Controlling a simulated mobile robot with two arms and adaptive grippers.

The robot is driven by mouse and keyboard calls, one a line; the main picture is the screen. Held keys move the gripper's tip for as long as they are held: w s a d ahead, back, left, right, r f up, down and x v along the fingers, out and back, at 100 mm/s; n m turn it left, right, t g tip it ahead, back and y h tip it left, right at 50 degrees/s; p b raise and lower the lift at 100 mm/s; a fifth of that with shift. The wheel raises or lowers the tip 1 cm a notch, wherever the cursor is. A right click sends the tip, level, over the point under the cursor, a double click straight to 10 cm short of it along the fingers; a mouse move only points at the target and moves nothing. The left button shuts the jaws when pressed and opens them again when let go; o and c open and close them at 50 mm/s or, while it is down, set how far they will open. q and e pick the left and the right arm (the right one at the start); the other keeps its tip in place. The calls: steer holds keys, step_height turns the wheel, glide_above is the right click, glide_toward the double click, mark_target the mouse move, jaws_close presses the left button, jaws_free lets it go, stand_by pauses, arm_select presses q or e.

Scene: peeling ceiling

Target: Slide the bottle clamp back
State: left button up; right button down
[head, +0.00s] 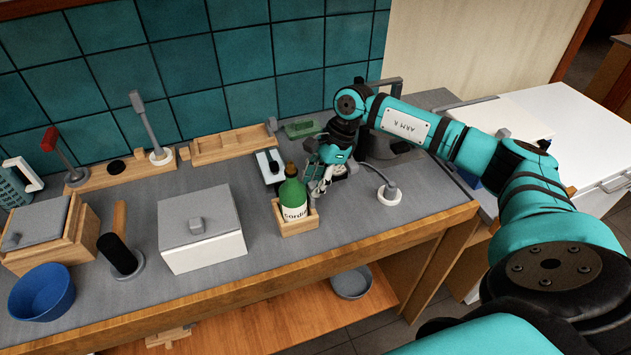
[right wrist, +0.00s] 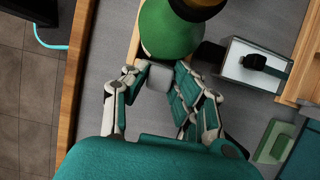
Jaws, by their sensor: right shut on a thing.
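A green bottle (head: 292,197) with a white label stands upright in the wooden bottle clamp (head: 298,225) near the front edge of the workbench. My right gripper (head: 319,188) is low at the right side of the clamp. In the right wrist view, its fingers are shut on a small grey block (right wrist: 158,77) beside the green bottle (right wrist: 170,32), which seems to be the clamp's slide. The bottle hides much of the clamp there. My left gripper is not in view.
A white box with a grey lid (head: 202,240) stands left of the bottle. A wooden tray (head: 228,143) lies at the wall. Bench between box and clamp is clear.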

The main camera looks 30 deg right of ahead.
steer(key=shift+s+d+b, duration=0.2)
steer(key=shift+d+b, duration=0.7)
steer(key=shift+d, duration=0.1)
steer(key=c, duration=1.1)
jaws_free()
steer(key=shift+d, duration=0.15)
steer(key=shift+r, duration=0.15)
steer(key=v, duration=1.1)
steer(key=shift+s+d+r, duration=0.15)
steer(key=shift+d+r, duration=0.15)
steer(key=shift+r, duration=0.05)
